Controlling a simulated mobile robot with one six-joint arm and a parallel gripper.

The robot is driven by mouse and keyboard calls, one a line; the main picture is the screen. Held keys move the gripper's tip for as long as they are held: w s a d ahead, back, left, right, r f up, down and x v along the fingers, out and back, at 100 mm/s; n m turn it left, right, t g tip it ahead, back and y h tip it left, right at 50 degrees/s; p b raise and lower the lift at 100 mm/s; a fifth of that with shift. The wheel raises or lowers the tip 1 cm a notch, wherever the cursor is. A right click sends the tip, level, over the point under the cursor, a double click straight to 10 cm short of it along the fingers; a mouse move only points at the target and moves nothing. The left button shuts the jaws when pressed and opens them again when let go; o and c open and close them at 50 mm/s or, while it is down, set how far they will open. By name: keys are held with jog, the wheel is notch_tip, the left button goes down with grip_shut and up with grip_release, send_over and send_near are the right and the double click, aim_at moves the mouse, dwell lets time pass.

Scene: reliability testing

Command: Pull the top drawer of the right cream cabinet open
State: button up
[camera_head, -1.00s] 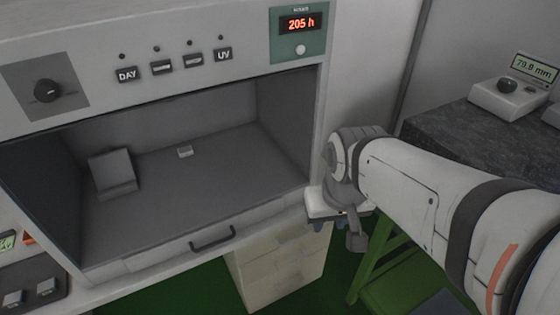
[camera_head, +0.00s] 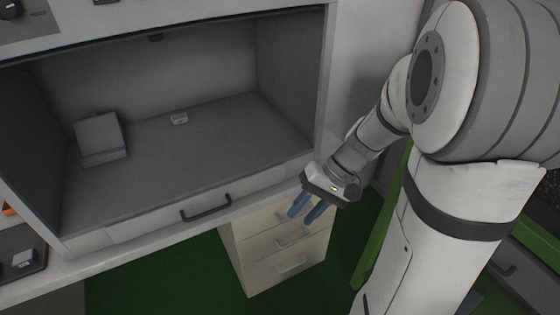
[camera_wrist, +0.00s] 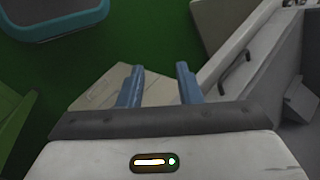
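The cream cabinet (camera_head: 240,258) stands on the green floor under the bench, with several drawers stacked in its front. Its top drawer (camera_head: 262,221) looks shut, and my gripper partly covers its right side, so I cannot make out its handle. My gripper (camera_head: 301,217) points down just in front of the top drawer, its blue fingers apart with nothing between them. Contact with the drawer cannot be told. In the wrist view the open fingers (camera_wrist: 160,67) stand over a cream surface (camera_wrist: 95,94), which seems to be the cabinet.
The lower drawers show handles, one in the middle (camera_head: 290,243) and one at the bottom (camera_head: 293,267). The bench hood (camera_head: 130,215) with a dark handle (camera_head: 206,208) overhangs the cabinet. A green frame (camera_head: 382,235) stands right of it. Green floor (camera_head: 165,275) is clear at left.

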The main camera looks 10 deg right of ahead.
jog(key=w+d+f+m+t+y+b, duration=0.2)
jog(key=w+d+f+t+y+b, duration=0.15)
jog(key=f, duration=0.45)
jog(key=w+d+f+m+t+y+b, duration=0.25)
jog(key=w+f+b, duration=0.2)
jog(key=f, duration=0.35)
jog(key=w+d+f+m+t+y+b, duration=0.1)
jog(key=w+d+f+t+y+b, duration=0.15)
jog(key=w+d+f, duration=0.35)
jog(key=shift+t+h, duration=0.25)
jog(key=shift+h, duration=0.2)
jog(key=x, duration=0.3)
jog(key=s+b+x, duration=0.1)
jog(key=x, duration=0.2)
jog(key=f+b+x, duration=0.1)
jog(key=x, duration=0.2)
jog(key=shift+s+a, duration=0.2)
jog(key=shift+a, duration=0.35)
jog(key=shift+c, duration=0.2)
grip_shut()
